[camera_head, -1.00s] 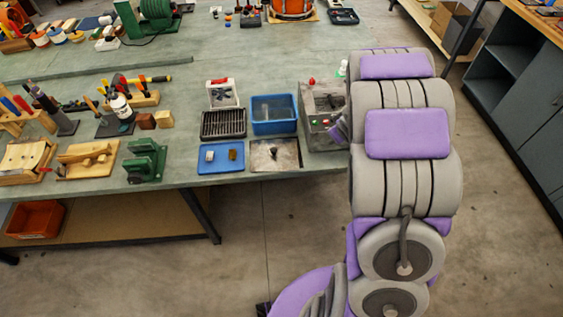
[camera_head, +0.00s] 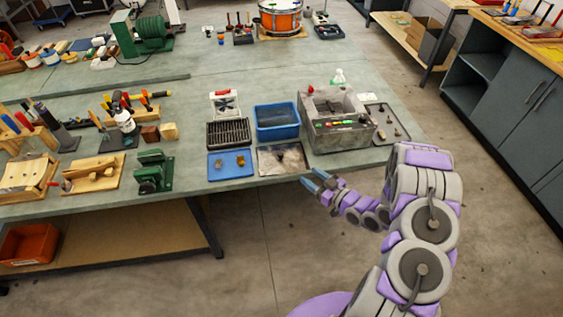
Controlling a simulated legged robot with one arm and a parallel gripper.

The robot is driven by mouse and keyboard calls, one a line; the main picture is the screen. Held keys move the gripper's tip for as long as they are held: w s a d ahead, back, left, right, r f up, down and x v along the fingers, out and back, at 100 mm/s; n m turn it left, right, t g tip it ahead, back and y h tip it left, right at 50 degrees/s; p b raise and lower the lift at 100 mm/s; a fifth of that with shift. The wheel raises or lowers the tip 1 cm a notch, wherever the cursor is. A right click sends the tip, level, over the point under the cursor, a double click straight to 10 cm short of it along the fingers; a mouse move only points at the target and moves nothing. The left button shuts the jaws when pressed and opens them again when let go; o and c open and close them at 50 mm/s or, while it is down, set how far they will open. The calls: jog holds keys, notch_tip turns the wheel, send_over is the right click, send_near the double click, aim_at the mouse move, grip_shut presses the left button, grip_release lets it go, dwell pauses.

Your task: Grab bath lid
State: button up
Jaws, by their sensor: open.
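A flat, scuffed metal plate (camera_head: 282,160), which looks like the bath lid, lies at the bench's front edge. My gripper (camera_head: 313,180) is open and empty, just off the plate's front right corner. Its fingers point left and appear close to the bench edge. I cannot tell its exact height or whether it touches anything.
A blue tub (camera_head: 277,121) is behind the plate. A blue tray (camera_head: 231,164) with small pieces is to its left, and a black rack (camera_head: 228,134) behind that. A grey tray (camera_head: 387,125) with small parts lies right of the bath. The floor in front is open.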

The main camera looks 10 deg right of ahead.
send_near(282, 153)
jog(key=w+a+b, duration=0.1)
jog(key=w+a, duration=0.1)
jog(key=w+a+f, duration=0.1)
jog(key=a, duration=0.1)
jog(key=shift+w+a+b, duration=0.15)
jog(key=shift+w+b, duration=0.2)
jog(key=shift+b, duration=0.05)
jog(key=shift+w+d, duration=0.6)
jog(key=shift+d, duration=0.15)
jog(key=w+a, duration=0.1)
jog(key=a, duration=0.1)
jog(key=w+a+b, duration=0.1)
jog(key=w+a, duration=0.1)
jog(key=shift+w+a+f, duration=0.15)
jog(key=shift+w+a, duration=0.05)
jog(key=shift+a, duration=0.05)
jog(key=shift+d, duration=0.85)
jog(key=shift+c, duration=1.3)
jog(key=shift+d, duration=0.3)
jog(key=c, duration=0.3)
jog(key=shift+a, duration=0.9)
grip_shut()
